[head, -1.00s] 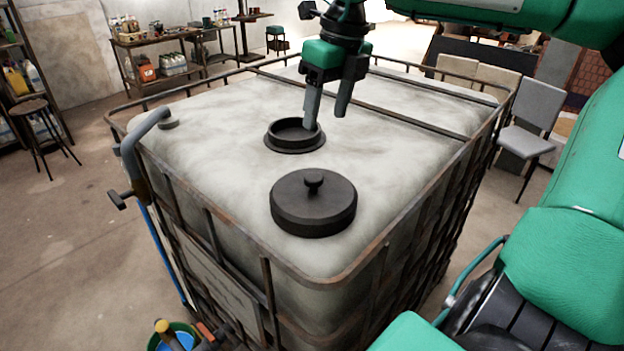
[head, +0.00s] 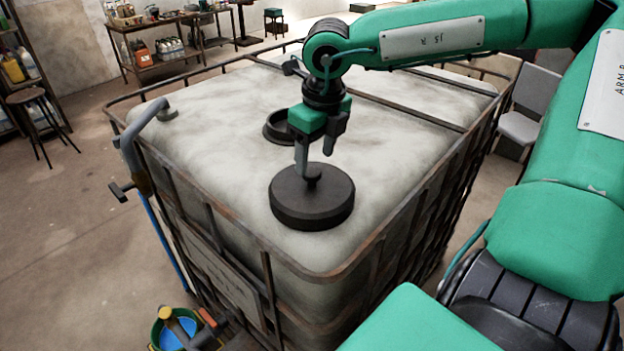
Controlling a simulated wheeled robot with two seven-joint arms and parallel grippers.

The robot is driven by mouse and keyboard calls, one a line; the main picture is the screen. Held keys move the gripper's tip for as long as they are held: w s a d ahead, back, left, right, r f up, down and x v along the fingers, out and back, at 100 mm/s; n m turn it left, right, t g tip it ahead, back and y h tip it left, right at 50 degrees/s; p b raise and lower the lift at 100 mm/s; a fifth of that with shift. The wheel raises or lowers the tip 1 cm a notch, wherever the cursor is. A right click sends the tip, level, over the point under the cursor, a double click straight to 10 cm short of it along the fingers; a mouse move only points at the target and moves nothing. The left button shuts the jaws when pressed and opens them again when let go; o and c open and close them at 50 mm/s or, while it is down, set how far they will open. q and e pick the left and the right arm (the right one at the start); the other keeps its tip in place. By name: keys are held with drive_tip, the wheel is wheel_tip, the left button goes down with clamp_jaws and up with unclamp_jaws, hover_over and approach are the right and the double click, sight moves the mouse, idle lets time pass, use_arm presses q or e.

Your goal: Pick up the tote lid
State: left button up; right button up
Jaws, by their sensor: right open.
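The tote lid (head: 311,207) is a dark round disc with a small knob (head: 313,172) on top. It lies flat on the pale top of the tote (head: 210,150), in front of the open neck (head: 280,124), a dark raised ring. My right gripper (head: 315,163) is open and points down over the lid, its fingers close to the knob. One finger is at the knob's left and the other is behind and to the right. I cannot tell whether they touch it. The gripper partly hides the neck. My left gripper is not in view.
A rusty metal cage rail (head: 225,214) runs around the tote's top edge. A grey pipe with a valve (head: 128,150) stands at the left corner. A bucket with tools (head: 178,335) is on the floor in front. A grey chair (head: 530,110) stands at the right.

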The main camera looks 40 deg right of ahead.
sight(312, 171)
drive_tip(key=f, duration=0.1)
drive_tip(key=f+p, duration=0.1)
drive_tip(key=shift+w+f, duration=0.4)
drive_tip(key=shift+f, duration=0.5)
clamp_jaws()
